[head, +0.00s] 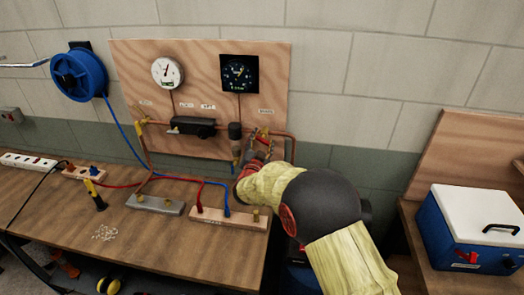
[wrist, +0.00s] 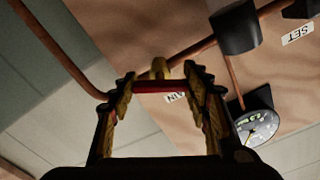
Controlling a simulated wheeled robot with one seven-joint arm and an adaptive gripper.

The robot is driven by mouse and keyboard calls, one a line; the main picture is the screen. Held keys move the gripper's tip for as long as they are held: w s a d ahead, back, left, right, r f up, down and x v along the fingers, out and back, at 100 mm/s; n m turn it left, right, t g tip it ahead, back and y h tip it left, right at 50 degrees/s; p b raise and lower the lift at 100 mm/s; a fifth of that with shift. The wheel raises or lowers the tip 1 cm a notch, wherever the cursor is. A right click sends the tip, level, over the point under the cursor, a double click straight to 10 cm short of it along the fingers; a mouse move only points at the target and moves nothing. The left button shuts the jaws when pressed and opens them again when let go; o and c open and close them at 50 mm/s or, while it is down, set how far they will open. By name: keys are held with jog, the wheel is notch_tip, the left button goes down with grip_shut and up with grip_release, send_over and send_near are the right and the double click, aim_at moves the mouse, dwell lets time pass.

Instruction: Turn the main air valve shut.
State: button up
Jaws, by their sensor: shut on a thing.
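The main air valve (wrist: 160,68) is a brass-coloured body on a copper pipe, with a red handle (wrist: 153,86). In the wrist view the handle lies across between my fingers, at a slant to the pipe; its exact turn is hard to tell. My gripper (wrist: 163,88) is shut on the handle, one finger at each end. A white label (wrist: 175,97), partly hidden by a finger, reads "AIN". In the head view my gripper (head: 262,146) is at the right end of the wooden panel (head: 210,75), and the valve is mostly hidden behind it.
A white gauge (head: 167,72) and a black gauge (head: 239,74) hang on the panel. A dark cylinder (head: 235,131) is close left of my gripper. The bench (head: 150,240) below carries hoses and manifold blocks. A blue cooler (head: 470,230) stands right of my arm.

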jog(key=m+b, duration=0.2)
jog(key=b, duration=0.1)
jog(key=m+b, duration=0.2)
jog(key=b, duration=0.1)
jog(key=m+b, duration=0.2)
jog(key=shift+f+m+b, duration=0.3)
jog(key=shift+b, duration=0.1)
jog(key=m+b, duration=0.4)
jog(key=b, duration=0.1)
jog(key=shift+r+m+b, duration=0.1)
jog(key=shift+m+b, duration=0.7)
jog(key=shift+b, duration=0.1)
jog(key=o, duration=1.2)
jog(key=shift+r, duration=0.15)
jog(key=s, duration=0.4)
jog(key=s+a, duration=0.1)
jog(key=s, duration=0.3)
jog(key=s+a, duration=0.1)
jog(key=s, duration=0.2)
jog(key=shift+s+a, duration=0.15)
jog(key=shift+s, duration=0.25)
